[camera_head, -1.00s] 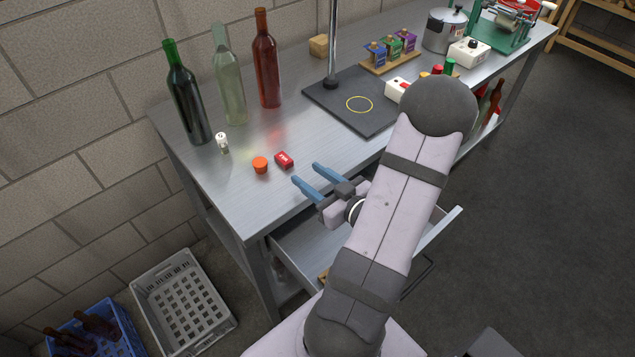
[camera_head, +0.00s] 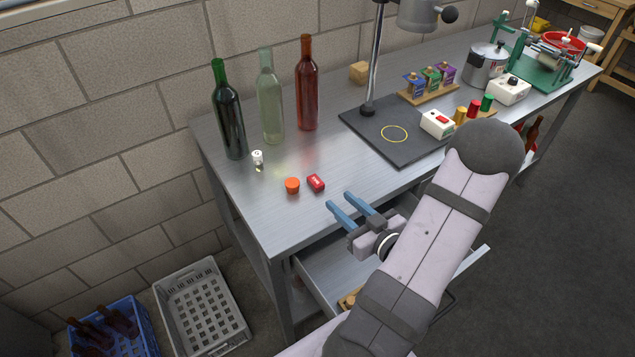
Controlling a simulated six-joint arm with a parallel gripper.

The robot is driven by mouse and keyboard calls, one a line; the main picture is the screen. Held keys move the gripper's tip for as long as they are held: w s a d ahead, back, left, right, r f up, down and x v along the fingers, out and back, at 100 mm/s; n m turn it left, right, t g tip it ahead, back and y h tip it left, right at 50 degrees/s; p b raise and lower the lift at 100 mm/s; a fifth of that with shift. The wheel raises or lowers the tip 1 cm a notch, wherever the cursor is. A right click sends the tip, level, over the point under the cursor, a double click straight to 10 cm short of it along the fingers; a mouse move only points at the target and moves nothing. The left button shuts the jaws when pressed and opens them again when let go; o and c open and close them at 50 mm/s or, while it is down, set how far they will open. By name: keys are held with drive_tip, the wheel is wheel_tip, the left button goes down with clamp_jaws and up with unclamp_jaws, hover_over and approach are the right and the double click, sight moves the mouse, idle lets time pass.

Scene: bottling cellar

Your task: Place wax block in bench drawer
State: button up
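A small red block (camera_head: 316,183) with a white mark lies on the bench top near its front left; it looks like the wax block, though I cannot read its label. My gripper (camera_head: 341,199) is open and empty, its two blue fingers pointing at the bench just right of and nearer than the red block, apart from it. The bench drawer (camera_head: 325,268) stands open below the bench front, partly hidden by my arm. A small tan item (camera_head: 350,299) shows inside the drawer.
An orange cap-like piece (camera_head: 292,186) sits close left of the red block. A small white-topped vial (camera_head: 258,158) and a dark green bottle (camera_head: 229,112) stand farther left. A dark stand base (camera_head: 390,140) lies to the right. A grey crate (camera_head: 200,305) is on the floor.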

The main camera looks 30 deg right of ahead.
sight(321, 186)
drive_tip(key=shift+w+a+f+p, duration=0.1)
drive_tip(key=shift+w+f+p, duration=0.2)
drive_tip(key=shift+w, duration=0.3)
drive_tip(key=shift+w+a+f+p, duration=0.1)
drive_tip(key=shift+w+f+p, duration=0.15)
drive_tip(key=shift+w, duration=0.35)
drive_tip(key=shift+w+a+f+p, duration=0.1)
drive_tip(key=shift+w+f+p, duration=0.2)
drive_tip(key=shift+w, duration=0.3)
drive_tip(key=shift+w+d+f+p, duration=0.15)
drive_tip(key=shift+w+p, duration=0.55)
drive_tip(key=shift+w, duration=0.75)
drive_tip(key=shift+w+d+f+p, duration=0.15)
drive_tip(key=shift+w+p, duration=0.5)
drive_tip(key=shift+w, duration=0.8)
drive_tip(key=shift+w+f, duration=0.25)
drive_tip(key=shift+w, duration=0.4)
clamp_jaws()
